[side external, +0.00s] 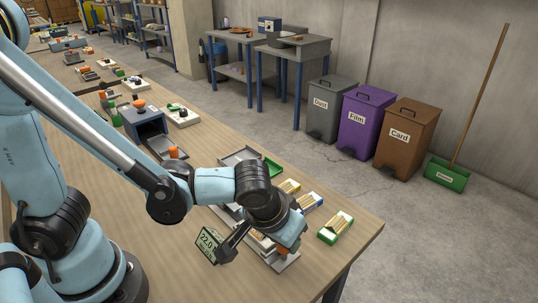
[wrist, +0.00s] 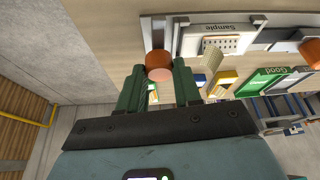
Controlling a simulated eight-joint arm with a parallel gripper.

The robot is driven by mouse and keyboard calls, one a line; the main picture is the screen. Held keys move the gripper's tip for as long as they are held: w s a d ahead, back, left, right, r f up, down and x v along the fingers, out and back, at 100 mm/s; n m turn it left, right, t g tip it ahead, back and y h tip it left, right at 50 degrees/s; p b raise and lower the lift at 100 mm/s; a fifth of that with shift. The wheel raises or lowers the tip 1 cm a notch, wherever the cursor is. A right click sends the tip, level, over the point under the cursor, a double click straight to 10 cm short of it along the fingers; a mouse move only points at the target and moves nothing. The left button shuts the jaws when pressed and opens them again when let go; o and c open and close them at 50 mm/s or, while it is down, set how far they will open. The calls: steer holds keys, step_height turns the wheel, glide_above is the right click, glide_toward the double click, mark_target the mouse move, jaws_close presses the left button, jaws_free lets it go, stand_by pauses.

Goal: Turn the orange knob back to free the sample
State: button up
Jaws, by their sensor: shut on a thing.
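The orange knob (wrist: 158,58) shows in the wrist view between the two green fingers of my gripper (wrist: 159,74). The fingers are shut on it from both sides. The knob sits at the end of a grey metal fixture (wrist: 175,35). Next to it is a plate labelled "Sample" (wrist: 208,28), with a white dotted piece on it. In the side external view my gripper (side external: 287,246) points down at the near end of the bench. The arm and gripper hide most of the fixture there, and the knob's turn angle cannot be told.
A display reading about 22.0 (side external: 209,243) stands left of my gripper. Several small boxes (side external: 336,227) lie close by on the right. A green tray labelled "Good" (wrist: 268,80) is nearby. The bench's front right corner (side external: 368,228) is bare.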

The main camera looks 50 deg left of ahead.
steer(key=shift+n, duration=0.4)
steer(key=o, duration=1)
steer(key=shift+o, duration=0.2)
steer(key=v, duration=1.2)
steer(key=shift+d, duration=0.2)
steer(key=shift+w, duration=0.1)
steer(key=w+a+f+m+t, duration=0.1)
steer(key=w+a+m+t, duration=0.1)
steer(key=a, duration=1.4)
steer(key=shift+w+a+f+t+h, duration=0.25)
steer(key=shift+w+f+t+h, duration=0.05)
steer(key=shift+w, duration=0.45)
